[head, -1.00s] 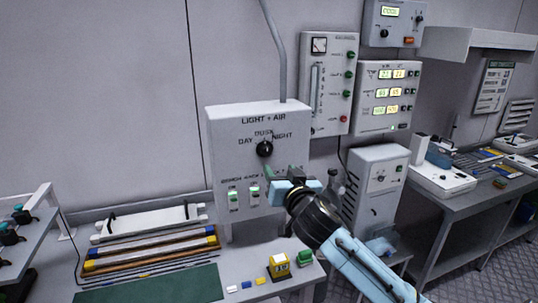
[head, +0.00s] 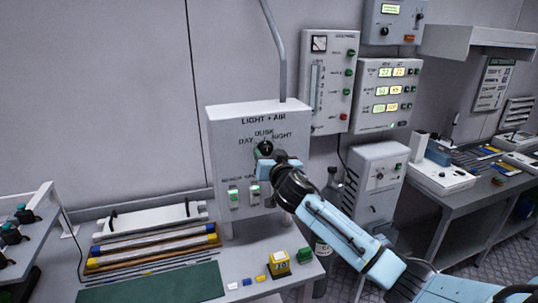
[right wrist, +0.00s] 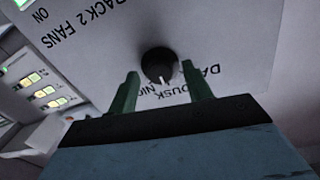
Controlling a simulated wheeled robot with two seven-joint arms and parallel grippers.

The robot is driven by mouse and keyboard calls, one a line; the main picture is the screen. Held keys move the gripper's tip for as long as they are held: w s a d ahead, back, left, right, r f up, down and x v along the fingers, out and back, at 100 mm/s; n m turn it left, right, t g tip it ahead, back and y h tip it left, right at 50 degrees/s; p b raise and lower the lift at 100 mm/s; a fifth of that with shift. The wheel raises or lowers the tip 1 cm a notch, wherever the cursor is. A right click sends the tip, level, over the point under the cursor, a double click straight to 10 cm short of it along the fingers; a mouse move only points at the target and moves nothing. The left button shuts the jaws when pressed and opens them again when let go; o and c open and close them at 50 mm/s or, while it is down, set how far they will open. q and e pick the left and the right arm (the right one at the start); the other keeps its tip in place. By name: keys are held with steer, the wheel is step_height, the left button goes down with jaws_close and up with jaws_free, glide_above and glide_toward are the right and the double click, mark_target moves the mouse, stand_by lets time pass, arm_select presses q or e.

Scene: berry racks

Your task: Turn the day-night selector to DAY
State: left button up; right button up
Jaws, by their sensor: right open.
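The day-night selector is a round black knob (head: 264,148) on the white LIGHT + AIR box (head: 228,130). DAY, DUSK and NIGHT are lettered around it. In the right wrist view the selector (right wrist: 158,64) appears upside down, its white mark pointing down toward the DUSK and NIGHT letters; I cannot tell which one exactly. My right gripper (head: 266,153) is at the knob, covering part of it in the head view. In the right wrist view its green fingers (right wrist: 160,88) are open, one on each side of the knob, with gaps visible. My left gripper is not in view.
Two green-lit switches (head: 243,196) sit below the selector on the same box. Gauge and display panels (head: 387,95) hang to the right.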

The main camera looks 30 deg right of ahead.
steer(key=c, duration=1)
steer(key=n, duration=0.4)
steer(key=shift+n+p, duration=0.35)
steer(key=shift+n, duration=0.05)
steer(key=n+p, duration=0.1)
steer(key=n, duration=0.4)
steer(key=shift+o, duration=0.2)
